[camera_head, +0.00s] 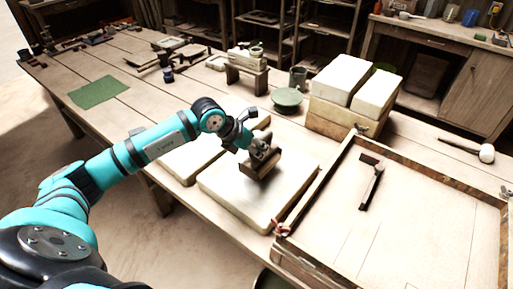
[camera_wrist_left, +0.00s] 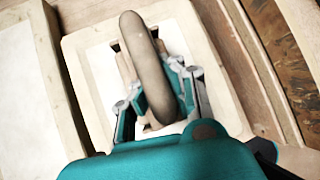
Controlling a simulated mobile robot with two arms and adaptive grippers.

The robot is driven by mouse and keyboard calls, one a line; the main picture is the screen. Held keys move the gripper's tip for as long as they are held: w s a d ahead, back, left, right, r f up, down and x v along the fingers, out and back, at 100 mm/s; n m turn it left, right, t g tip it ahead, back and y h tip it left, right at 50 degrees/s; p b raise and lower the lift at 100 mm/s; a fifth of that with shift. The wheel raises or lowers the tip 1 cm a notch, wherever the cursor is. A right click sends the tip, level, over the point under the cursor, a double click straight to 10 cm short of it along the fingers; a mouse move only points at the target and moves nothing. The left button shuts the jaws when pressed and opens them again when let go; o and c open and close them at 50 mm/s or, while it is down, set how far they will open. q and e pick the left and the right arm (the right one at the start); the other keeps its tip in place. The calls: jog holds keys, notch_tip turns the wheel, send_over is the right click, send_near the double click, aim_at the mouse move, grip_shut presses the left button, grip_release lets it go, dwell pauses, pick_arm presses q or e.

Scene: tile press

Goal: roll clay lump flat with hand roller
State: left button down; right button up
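My left gripper (camera_head: 262,151) is low over the front cream slab (camera_head: 236,199). Its fingers are closed around the rounded tan handle of the hand roller (camera_head: 261,165). In the left wrist view the handle (camera_wrist_left: 146,60) runs between the two fingers (camera_wrist_left: 162,92), with the slab's pale rim (camera_wrist_left: 76,45) around it below. The roller is over the back half of the slab; I cannot tell whether it touches. No clay lump stands out; it may be hidden under the roller. My right gripper is not in view.
A second cream slab (camera_head: 186,162) lies close on the left. A wooden-framed tray (camera_head: 325,187) with a dark wooden tool (camera_head: 371,186) is on the right. Stacked cream blocks (camera_head: 345,80), a green round dish (camera_head: 287,98) and a small stand (camera_head: 246,77) are behind. A mallet (camera_head: 486,153) lies far right.

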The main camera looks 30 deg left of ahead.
pick_arm(q)
jog(key=shift+s+d+f, duration=0.15)
jog(key=shift+d, duration=0.2)
jog(key=shift+s+d+f, duration=0.1)
jog(key=shift+d, duration=0.25)
jog(key=shift+w+a+r+b, duration=0.15)
jog(key=shift+a+b, duration=0.1)
jog(key=shift+a, duration=0.6)
jog(key=shift+w+a+r+b, duration=0.1)
jog(key=shift+w+a+b, duration=0.1)
jog(key=shift+a, duration=0.6)
jog(key=shift+s+d+f, duration=0.1)
jog(key=shift+s+d, duration=0.05)
jog(key=shift+d, duration=0.65)
jog(key=shift+s+d+f, duration=0.1)
jog(key=shift+s+d, duration=0.05)
jog(key=shift+d, duration=0.65)
jog(key=shift+w+a+r+b, duration=0.15)
jog(key=shift+a+b, duration=0.1)
jog(key=shift+a, duration=0.55)
jog(key=shift+w+a+f+b, duration=0.1)
jog(key=shift+a+b, duration=0.15)
jog(key=shift+a, duration=0.55)
jog(key=shift+s+d, duration=0.15)
jog(key=shift+d, duration=0.7)
notch_tip(320, 180, up, 7)
jog(key=p, duration=0.4)
jog(key=shift+r, duration=0.2)
